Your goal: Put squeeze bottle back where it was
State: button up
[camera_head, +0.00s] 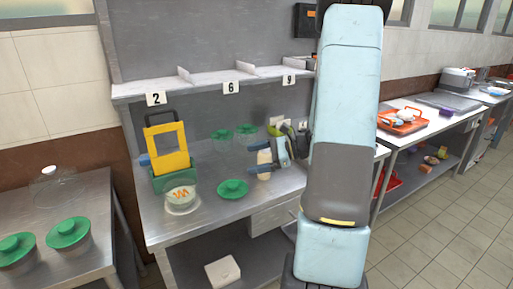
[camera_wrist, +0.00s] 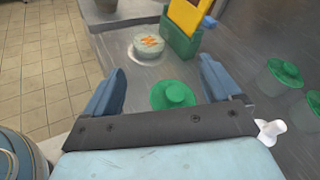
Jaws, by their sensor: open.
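A pale bottle (camera_head: 264,163), which looks like the squeeze bottle, stands on the steel counter (camera_head: 208,213), partly hidden by my gripper. My gripper (camera_head: 274,157) is beside it, low over the counter. In the wrist view my gripper (camera_wrist: 163,70) has its blue fingers wide apart with nothing held between them. A white nozzle-like tip (camera_wrist: 271,129) shows outside the right finger; its body is hidden behind the gripper mount. A green lid (camera_wrist: 175,95) shows beyond the gap between the fingers.
A green holder (camera_head: 174,178) with a yellow board (camera_head: 168,148) and a patterned round container (camera_head: 181,198) stand left on the counter. Green-lidded containers (camera_head: 221,135) stand at the back. Above is a shelf (camera_head: 200,82) marked 2, 6 and 9.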

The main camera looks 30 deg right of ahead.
jog(key=s+a+r+n+g+h, duration=0.6)
jog(key=s+a+r+n, duration=0.2)
jog(key=s+a+n, duration=0.35)
jog(key=s+r+n+t+h, duration=0.4)
jog(key=s+r+n+h, duration=0.2)
jog(key=s+r+n, duration=0.2)
jog(key=shift+s+r+n+h, duration=0.4)
jog(key=shift+s+r, duration=0.15)
jog(key=shift+s, duration=0.6)
